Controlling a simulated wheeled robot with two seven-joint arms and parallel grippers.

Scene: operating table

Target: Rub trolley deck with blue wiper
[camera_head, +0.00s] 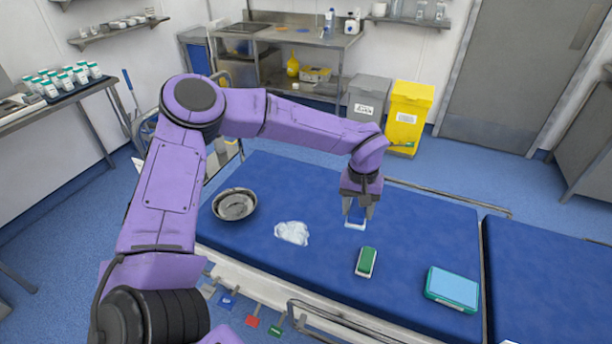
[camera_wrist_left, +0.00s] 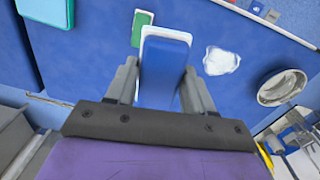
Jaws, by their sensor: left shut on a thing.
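The blue wiper (camera_head: 356,214), a blue block with a white edge, is between the fingers of my left gripper (camera_head: 358,208). The gripper is shut on it and points down at the blue padded table top (camera_head: 300,185). In the left wrist view the wiper (camera_wrist_left: 165,62) sits between the two grey fingers (camera_wrist_left: 158,88). I cannot tell whether the wiper touches the pad. No separate trolley deck can be made out with certainty. My right gripper is not in view.
On the pad lie a green and white block (camera_head: 366,262), a teal box (camera_head: 452,289), a crumpled white cloth (camera_head: 292,233) and a metal bowl (camera_head: 235,204). A yellow bin (camera_head: 409,110) and grey bin (camera_head: 367,98) stand behind. The pad's back right is clear.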

